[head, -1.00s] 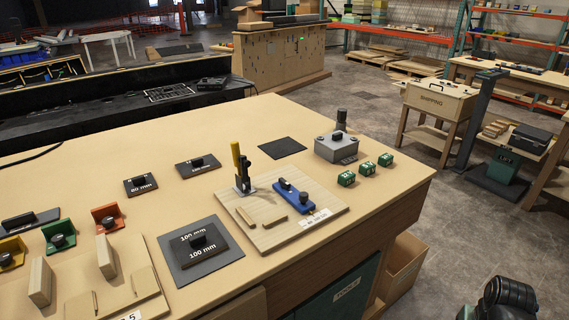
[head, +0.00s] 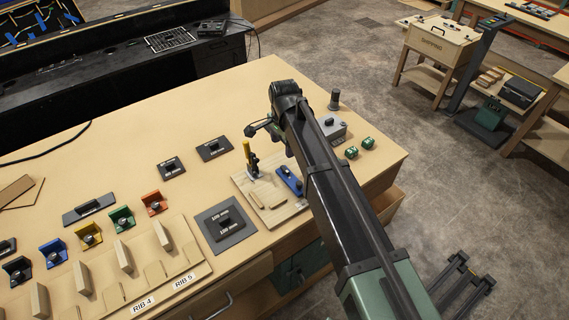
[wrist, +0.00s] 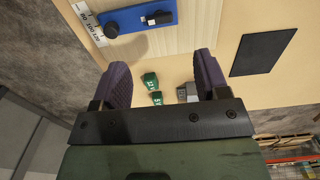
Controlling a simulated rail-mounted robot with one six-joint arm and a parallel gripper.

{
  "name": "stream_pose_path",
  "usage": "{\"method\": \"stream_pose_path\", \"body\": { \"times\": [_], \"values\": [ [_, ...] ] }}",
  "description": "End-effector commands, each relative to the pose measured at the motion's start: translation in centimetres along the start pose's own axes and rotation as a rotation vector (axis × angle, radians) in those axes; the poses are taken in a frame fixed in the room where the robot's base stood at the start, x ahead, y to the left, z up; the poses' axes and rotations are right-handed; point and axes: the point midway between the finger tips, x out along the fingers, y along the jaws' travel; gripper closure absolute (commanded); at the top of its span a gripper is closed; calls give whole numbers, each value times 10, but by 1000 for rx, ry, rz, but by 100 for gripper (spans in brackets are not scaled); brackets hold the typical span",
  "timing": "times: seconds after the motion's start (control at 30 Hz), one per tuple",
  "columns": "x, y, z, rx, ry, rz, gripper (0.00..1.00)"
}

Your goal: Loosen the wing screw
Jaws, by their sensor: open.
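The blue slide block (head: 289,181) lies on the light wooden board (head: 262,212), partly beside my arm. In the wrist view the blue block (wrist: 140,20) is at the top with two dark raised parts: a round black knob (wrist: 110,29) and a small dark piece (wrist: 160,17). I cannot tell clearly which one is the wing screw. A white scale strip (wrist: 88,22) sits at its left end. My gripper (wrist: 163,78) is open and empty, its two purple-grey fingers apart. It is above the table, clear of the blue block. In the head view my arm mostly hides it.
Green blocks (head: 351,152) and a grey box (head: 331,128) lie right of my arm. A dark plate (head: 225,228) lies left of the board. A dark mat (wrist: 262,52) is flat.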

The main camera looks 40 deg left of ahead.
Motion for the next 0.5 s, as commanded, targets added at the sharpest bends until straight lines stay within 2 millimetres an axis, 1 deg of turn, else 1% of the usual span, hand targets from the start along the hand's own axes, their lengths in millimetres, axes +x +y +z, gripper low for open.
{"method": "stream_pose_path", "body": {
  "times": [0.17, 0.4, 0.5],
  "values": [
    [30, 0, 0, -1, 0, 0, 32],
    [88, 1, -1, -1, 0, 0, 32],
    [103, 1, -1, -2, 0, 0, 32]
  ]
}}
